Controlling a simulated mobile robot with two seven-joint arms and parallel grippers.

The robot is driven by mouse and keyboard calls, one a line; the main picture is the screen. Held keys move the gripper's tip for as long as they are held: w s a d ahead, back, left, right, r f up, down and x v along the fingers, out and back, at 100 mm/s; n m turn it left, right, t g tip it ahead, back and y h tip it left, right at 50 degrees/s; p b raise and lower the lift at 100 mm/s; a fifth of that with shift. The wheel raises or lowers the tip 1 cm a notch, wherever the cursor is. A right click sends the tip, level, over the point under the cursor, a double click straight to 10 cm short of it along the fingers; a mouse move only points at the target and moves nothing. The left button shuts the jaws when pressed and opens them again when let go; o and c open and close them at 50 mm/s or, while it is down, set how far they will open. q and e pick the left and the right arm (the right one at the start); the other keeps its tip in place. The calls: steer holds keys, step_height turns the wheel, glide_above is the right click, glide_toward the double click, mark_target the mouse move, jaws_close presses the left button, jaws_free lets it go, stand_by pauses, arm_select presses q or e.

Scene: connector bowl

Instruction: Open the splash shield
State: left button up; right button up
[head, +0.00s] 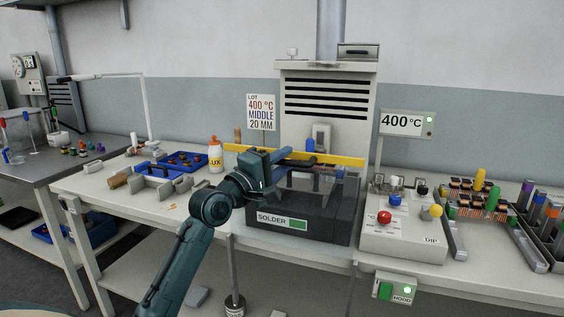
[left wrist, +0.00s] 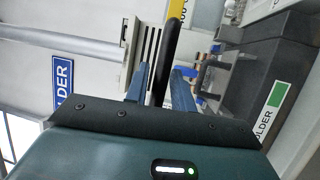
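The splash shield (head: 330,190) is a dark, see-through cover on the front of the solder station, above the SOLDER label (head: 282,220). It looks down over the station. My left gripper (head: 303,156) is at the shield's upper left, its fingers pointing right. In the left wrist view a black handle bar (left wrist: 170,45) runs between the two blue fingers (left wrist: 160,85), with a gap visible on each side. The left gripper looks open around the bar; contact cannot be seen. My right gripper is not in view.
A yellow strip (head: 345,161) runs behind the fingers. A control box with knobs (head: 400,230) stands to the right, a flux bottle (head: 215,155) and blue trays (head: 180,160) to the left. A vented hood (head: 328,85) rises behind. Racks fill the far right.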

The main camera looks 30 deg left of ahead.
arm_select(q)
jaws_close()
